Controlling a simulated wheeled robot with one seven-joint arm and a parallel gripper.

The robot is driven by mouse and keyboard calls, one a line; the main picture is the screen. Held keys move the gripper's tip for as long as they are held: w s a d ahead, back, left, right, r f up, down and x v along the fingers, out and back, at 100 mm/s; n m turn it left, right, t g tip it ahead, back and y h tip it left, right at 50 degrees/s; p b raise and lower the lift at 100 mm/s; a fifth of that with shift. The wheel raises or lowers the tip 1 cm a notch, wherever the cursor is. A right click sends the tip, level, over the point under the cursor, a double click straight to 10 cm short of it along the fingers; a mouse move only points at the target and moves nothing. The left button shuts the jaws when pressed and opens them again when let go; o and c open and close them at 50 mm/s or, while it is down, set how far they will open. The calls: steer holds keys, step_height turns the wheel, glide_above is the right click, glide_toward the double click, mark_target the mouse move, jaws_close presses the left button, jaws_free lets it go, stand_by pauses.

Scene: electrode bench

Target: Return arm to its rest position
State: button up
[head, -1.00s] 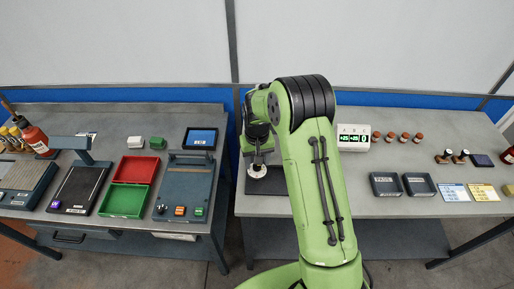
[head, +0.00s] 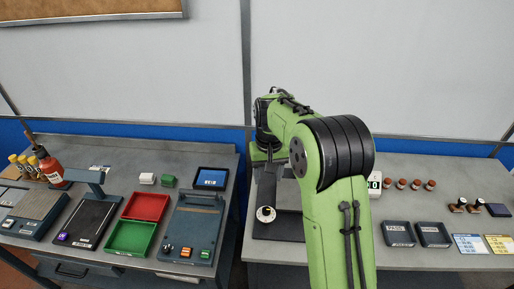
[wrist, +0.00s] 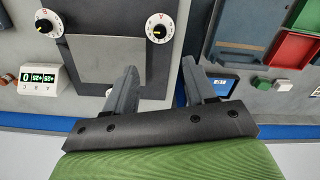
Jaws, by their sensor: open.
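My gripper (wrist: 158,72) is open in the wrist view, with its two dark fingers spread and nothing between them. Beyond the fingers is a dark device with a grey plate (wrist: 105,60) and two white dials, a left one (wrist: 48,23) and a right one (wrist: 160,28). The fingers appear apart from both dials. In the head view my green arm (head: 325,165) is bent over the right bench, with its far end raised behind the device. One white dial (head: 265,214) shows there; my arm covers much of the device.
The right bench holds two dark trays, left (head: 398,234) and right (head: 433,234), and several small brown-capped pieces. A wall panel stands behind.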

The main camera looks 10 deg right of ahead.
steer(key=s+r+t, duration=0.3)
steer(key=s+r, duration=0.9)
steer(key=s, duration=0.3)
steer(key=s+f+t, duration=0.1)
steer(key=s+t, duration=0.1)
steer(key=s, duration=1.1)
steer(key=shift+n+t, duration=0.3)
